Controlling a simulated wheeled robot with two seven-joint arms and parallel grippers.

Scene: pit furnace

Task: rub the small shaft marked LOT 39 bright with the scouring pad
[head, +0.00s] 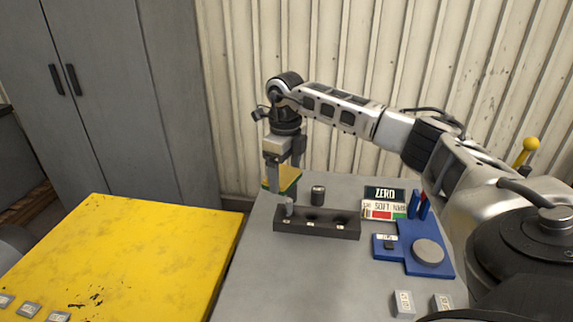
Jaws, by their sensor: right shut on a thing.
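My right gripper (285,172) is over the back left of the grey table, fingers pointing down. A small light grey shaft (289,207) stands in the left hole of a dark rack (317,227), just below the pad. I cannot tell whether pad and shaft touch. The rack's other two holes look empty. Its small labels are too small to read, so I cannot make out LOT 39. My left gripper is not in view.
A dark cylinder (318,195) stands just behind the rack. At right are a ZERO sign (384,193), a blue fixture (414,235) with a grey disc (428,252), and small labelled blocks (403,303). A yellow table (150,250) is at left. The grey table's front left is clear.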

